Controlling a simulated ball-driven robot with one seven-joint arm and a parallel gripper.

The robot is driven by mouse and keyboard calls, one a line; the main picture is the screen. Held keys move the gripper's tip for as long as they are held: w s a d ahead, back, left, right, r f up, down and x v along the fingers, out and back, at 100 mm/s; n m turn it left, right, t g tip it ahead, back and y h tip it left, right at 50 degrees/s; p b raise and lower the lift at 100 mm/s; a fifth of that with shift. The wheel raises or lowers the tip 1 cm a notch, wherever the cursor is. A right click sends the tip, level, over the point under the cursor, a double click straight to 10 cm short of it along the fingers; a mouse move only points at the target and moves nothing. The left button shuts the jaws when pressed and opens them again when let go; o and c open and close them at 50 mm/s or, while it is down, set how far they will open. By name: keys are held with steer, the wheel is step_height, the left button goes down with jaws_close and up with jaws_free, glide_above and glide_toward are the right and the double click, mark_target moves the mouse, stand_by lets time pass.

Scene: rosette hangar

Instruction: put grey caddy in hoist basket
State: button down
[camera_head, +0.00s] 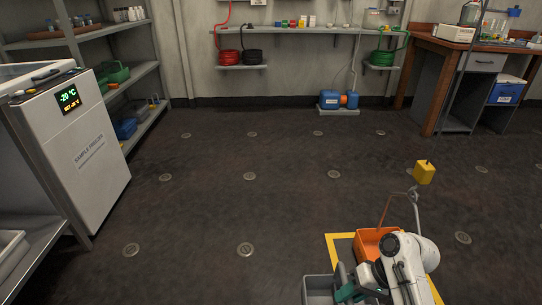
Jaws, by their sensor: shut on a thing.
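The grey caddy (318,290) is an open box at the bottom of the picture, cut off by its lower edge. My gripper (343,288), with green parts, is shut on the caddy's right side. The hoist basket (368,240) is an orange open box just behind and to the right of the caddy. A thin handle rises from it to a hook under a yellow block (424,172). My white arm hides the basket's right and front parts. I cannot see the basket's whole inside.
A yellow-edged floor square (337,236) lies around the basket. The sample chiller (75,150) and shelves stand at the left. A wooden workbench (450,42) stands at the back right. The dark floor between, with several round metal discs, is clear.

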steer(key=s+r+p, duration=0.4)
steer(key=r+p, duration=0.7)
steer(key=p, duration=0.2)
steer(key=s+r+p, duration=0.4)
steer(key=r+p, duration=0.8)
steer(key=p, duration=0.1)
steer(key=shift+s+r, duration=0.2)
steer(key=shift+r, duration=0.05)
